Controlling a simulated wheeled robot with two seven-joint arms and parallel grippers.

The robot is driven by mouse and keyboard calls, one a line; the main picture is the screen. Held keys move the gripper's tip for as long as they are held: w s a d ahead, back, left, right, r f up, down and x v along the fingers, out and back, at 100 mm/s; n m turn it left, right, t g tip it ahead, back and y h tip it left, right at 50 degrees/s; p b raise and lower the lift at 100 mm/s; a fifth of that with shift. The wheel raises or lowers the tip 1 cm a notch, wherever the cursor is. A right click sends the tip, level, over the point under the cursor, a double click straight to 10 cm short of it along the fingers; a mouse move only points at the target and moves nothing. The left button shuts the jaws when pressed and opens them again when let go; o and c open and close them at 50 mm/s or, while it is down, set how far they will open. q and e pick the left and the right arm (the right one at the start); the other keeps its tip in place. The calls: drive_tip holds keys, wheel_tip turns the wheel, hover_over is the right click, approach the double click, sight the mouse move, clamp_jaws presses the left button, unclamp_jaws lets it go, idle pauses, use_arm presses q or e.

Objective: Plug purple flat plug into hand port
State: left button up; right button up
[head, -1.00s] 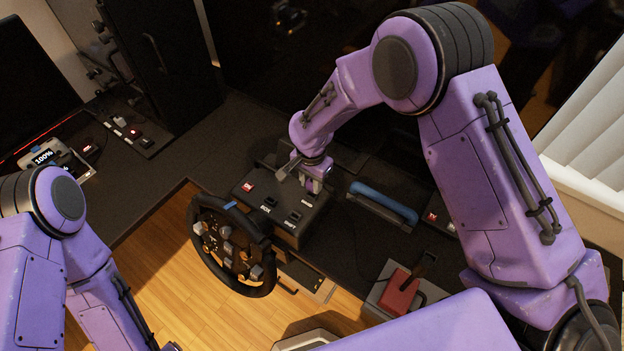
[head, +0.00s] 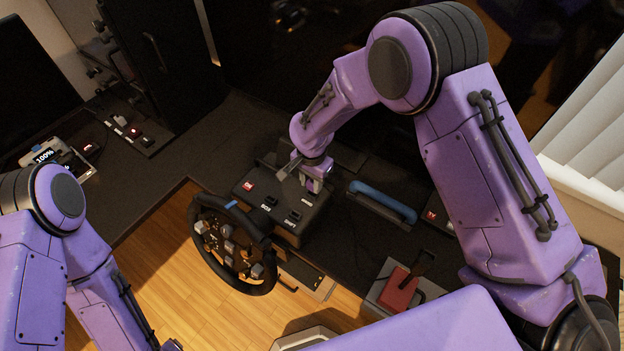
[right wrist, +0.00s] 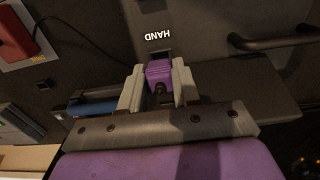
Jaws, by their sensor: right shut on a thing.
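My right gripper (head: 314,184) is shut on the purple plug (right wrist: 160,72) above the dark box (head: 285,222) behind the steering wheel. The wrist view shows the plug between the two grey fingers (right wrist: 158,88). Its front end points toward the panel just under the upside-down HAND label (right wrist: 160,37). A small dark recess (right wrist: 157,55) shows at the plug's front end. I cannot tell how deep the plug sits in it. In the head view the gripper hides the plug and the port. My left arm is at the lower left, its gripper out of frame.
The steering wheel (head: 232,245) stands in front of the box, which has SHIFT and BOX ports and a red switch (head: 248,186). A blue handle (head: 383,203) lies right of my gripper. A red block with a lever (head: 398,290) is at the lower right.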

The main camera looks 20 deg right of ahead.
sight(312, 181)
drive_tip(key=shift+r+p, duration=0.1)
drive_tip(key=shift+p, duration=0.25)
drive_tip(key=shift+f+b, duration=0.75)
drive_tip(key=shift+f, duration=0.6)
drive_tip(key=o, duration=1.1)
wheel_tip(312, 181, up, 10)
drive_tip(key=shift+b, duration=1.15)
drive_tip(key=shift+r, duration=0.25)
